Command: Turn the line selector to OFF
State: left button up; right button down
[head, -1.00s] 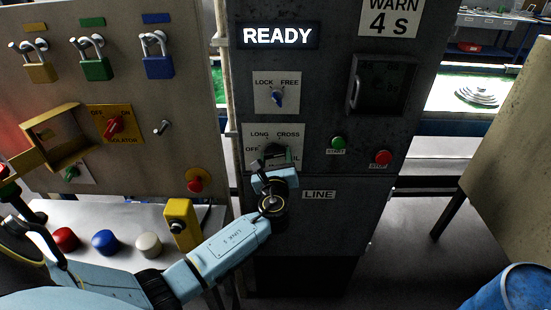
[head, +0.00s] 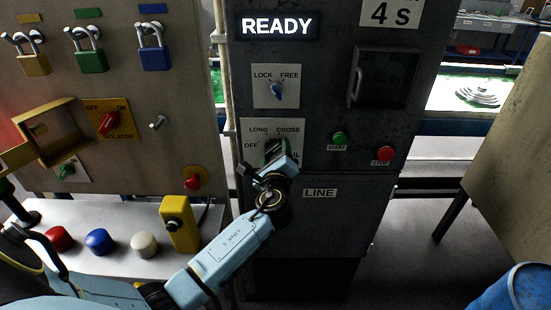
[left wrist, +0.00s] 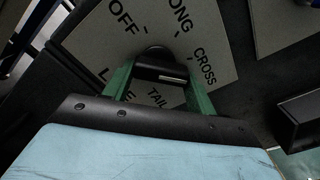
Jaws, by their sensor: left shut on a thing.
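The line selector is a black knob (left wrist: 158,60) on a pale plate (left wrist: 145,22) marked OFF, LONG, CROSS and TAIL; a lower-left word is partly hidden. The plate also shows in the head view (head: 262,124), on the dark cabinet above the LINE label. My left gripper (left wrist: 157,78) has its green fingers on either side of the knob and is shut on it. A pale mark on the knob lies toward the CROSS and TAIL side; its exact setting is unclear. In the head view my left gripper (head: 272,154) hides most of the knob. My right gripper is out of view.
Above the selector is a LOCK/FREE switch (head: 277,90). Green (head: 339,138) and red (head: 385,154) buttons sit to its right, below a handled recess (head: 382,78). A yellow block (head: 180,225) stands left of my forearm, near several coloured domes. The READY display (head: 277,26) is lit.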

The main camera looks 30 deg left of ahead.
pick_arm(q)
jog(key=shift+r+n+b, duration=0.1)
jog(key=shift+n+b, duration=0.85)
jog(key=shift+n, duration=0.95)
jog(key=o, duration=1)
jog(key=b+v, duration=0.1)
jog(key=v, duration=1.2)
jog(key=shift+s, duration=0.25)
